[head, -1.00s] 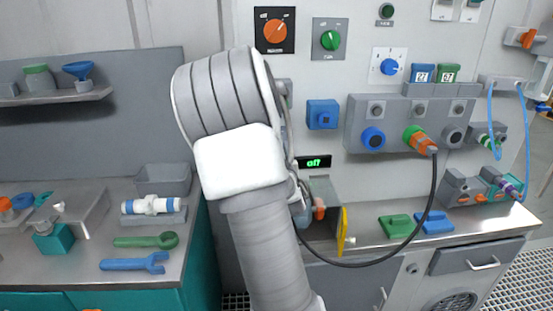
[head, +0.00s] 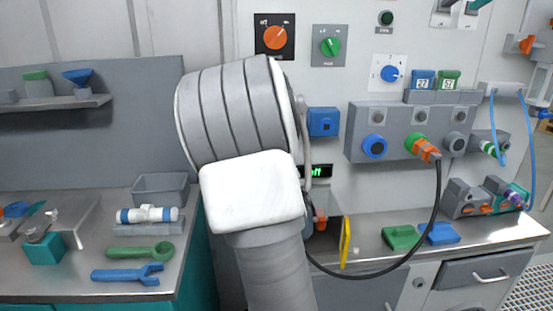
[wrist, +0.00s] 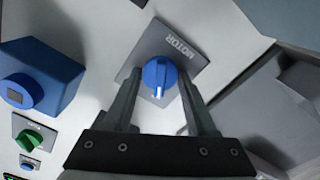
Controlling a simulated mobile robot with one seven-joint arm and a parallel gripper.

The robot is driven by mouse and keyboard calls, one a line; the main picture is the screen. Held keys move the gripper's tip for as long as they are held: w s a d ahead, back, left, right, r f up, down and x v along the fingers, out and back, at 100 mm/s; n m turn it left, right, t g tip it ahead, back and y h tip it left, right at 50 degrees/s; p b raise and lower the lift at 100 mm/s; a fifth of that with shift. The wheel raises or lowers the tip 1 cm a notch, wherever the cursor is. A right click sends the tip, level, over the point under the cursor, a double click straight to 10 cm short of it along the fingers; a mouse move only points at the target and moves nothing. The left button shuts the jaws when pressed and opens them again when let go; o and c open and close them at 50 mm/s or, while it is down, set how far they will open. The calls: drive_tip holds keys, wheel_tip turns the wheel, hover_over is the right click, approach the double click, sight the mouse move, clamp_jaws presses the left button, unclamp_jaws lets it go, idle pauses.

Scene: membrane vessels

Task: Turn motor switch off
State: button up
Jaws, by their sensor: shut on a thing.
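The motor switch is a blue round knob (wrist: 160,76) with a white pointer line, on a grey square plate (wrist: 196,57) marked MOTOR, in the wrist view. My gripper (wrist: 158,84) has its two fingers on either side of the knob and is shut on it. The white line points toward the gripper's palm. In the head view my arm hides the gripper, and I cannot make out the motor switch there. A small black display (head: 318,171) beside my arm shows green text, partly covered; it seems to end in "off".
A blue box (wrist: 40,80) sticks out of the panel left of my gripper in the wrist view. An orange dial (head: 275,37) and a green dial (head: 330,46) are above my arm. A black cable (head: 436,205) hangs in front of the panel. A yellow flap (head: 345,242) stands open below.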

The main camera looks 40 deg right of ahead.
drive_tip(key=o, duration=1.4)
drive_tip(key=shift+c, duration=0.2)
drive_tip(key=b+v, duration=1.2)
drive_tip(key=v, duration=0.5)
drive_tip(key=shift+s, duration=0.2)
